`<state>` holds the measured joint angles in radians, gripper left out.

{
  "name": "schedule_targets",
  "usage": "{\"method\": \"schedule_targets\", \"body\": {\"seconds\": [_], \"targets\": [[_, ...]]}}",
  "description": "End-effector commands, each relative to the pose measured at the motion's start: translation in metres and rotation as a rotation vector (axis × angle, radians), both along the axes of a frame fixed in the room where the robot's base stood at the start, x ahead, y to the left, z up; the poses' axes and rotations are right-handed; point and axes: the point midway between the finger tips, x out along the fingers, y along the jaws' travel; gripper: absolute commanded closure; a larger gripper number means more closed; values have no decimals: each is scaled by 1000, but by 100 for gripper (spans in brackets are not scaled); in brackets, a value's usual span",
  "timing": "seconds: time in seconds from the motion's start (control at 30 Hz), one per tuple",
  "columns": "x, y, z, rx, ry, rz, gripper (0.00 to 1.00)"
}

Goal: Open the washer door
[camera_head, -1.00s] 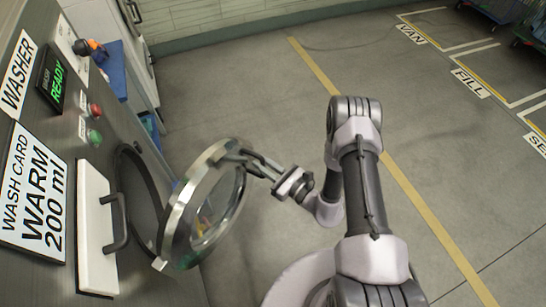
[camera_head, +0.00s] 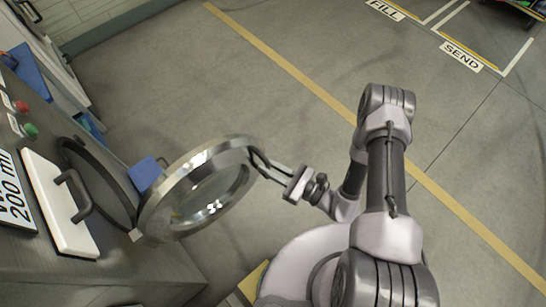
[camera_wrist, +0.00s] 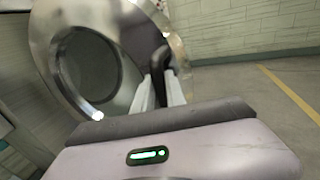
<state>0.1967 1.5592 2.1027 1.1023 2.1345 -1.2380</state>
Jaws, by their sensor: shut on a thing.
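The washer (camera_head: 150,283) stands at the left with its dark round opening (camera_head: 100,180) showing. The round metal-rimmed glass door (camera_head: 160,225) stands swung well out from the opening, attached near the lower edge of the opening. My gripper (camera_head: 270,168) is at the door's far edge, shut on the dark door handle (camera_head: 257,157). In the wrist view the two pale fingers (camera_wrist: 160,92) are at the dark handle (camera_wrist: 161,62), in front of the door's metal rim (camera_wrist: 110,30). The exact finger contact is partly hidden.
A white drawer front (camera_head: 58,215) with a dark handle juts from the washer face beside the opening. Red and green buttons (camera_head: 30,130) sit above it. A blue object (camera_head: 145,173) shows behind the door. Open grey floor (camera_head: 250,90) with a yellow line lies beyond.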

Motion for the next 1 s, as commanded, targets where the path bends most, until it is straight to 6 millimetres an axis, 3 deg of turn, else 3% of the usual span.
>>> {"method": "schedule_targets", "body": {"seconds": [0.57,0.6,0.67,1.0], "targets": [[-10,4,0,1,3,22,100],[-10,4,0,1,3,22,76],[-10,4,0,1,3,21,64],[-8,3,0,0,1,17,62]]}}
